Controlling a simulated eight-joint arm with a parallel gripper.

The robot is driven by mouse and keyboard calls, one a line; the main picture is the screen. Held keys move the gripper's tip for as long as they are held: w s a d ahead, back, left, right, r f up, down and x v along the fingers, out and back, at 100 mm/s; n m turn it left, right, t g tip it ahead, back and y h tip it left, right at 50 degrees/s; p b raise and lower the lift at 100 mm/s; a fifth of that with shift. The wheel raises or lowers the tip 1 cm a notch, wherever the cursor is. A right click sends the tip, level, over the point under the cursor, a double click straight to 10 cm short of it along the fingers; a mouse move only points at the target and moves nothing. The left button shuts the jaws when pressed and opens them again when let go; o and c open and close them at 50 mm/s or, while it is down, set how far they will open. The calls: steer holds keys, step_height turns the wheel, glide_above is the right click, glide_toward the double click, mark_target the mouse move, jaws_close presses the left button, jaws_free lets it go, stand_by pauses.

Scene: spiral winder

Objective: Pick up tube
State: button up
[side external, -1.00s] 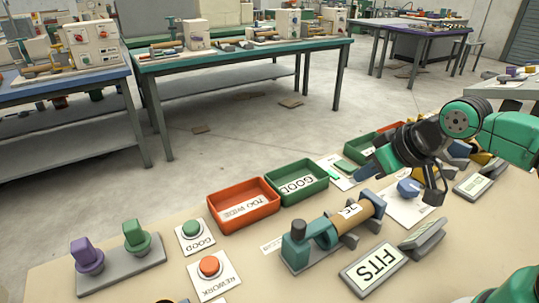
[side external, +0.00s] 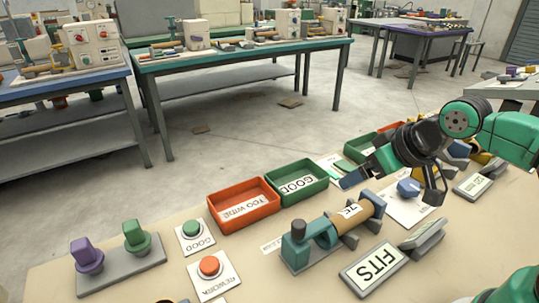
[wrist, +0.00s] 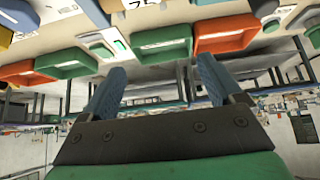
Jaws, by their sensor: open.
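The tube is probably the tan-brown cylinder (side external: 371,205) with a white number label, lying in a grey-blue winder fixture (side external: 297,252) in the side view. Its left end meets a teal part of the fixture. My gripper (side external: 350,180) is above and behind the tube, apart from it, with blue fingers pointing left. In the wrist view my gripper (wrist: 160,68) has its two blue fingers spread wide with nothing between them. The wrist view is upside down; a number label shows at its top edge, and the tube's body is mostly cut off there.
A FITS sign (side external: 375,270) lies in front. Green (side external: 191,228) and orange (side external: 209,266) buttons and two knobs (side external: 120,258) are at left. Bare table lies at front.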

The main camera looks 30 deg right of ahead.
steer(key=n+g, duration=0.2)
steer(key=n, duration=1.2)
glide_above(358, 212)
steer(key=s, duration=0.2)
step_height(358, 212, down, 5)
steer(key=n, duration=0.2)
steer(key=f+n, duration=0.1)
steer(key=shift+f+n+g, duration=0.3)
steer(key=shift+n, duration=0.1)
steer(key=shift+x, duration=2.75)
jaws_close()
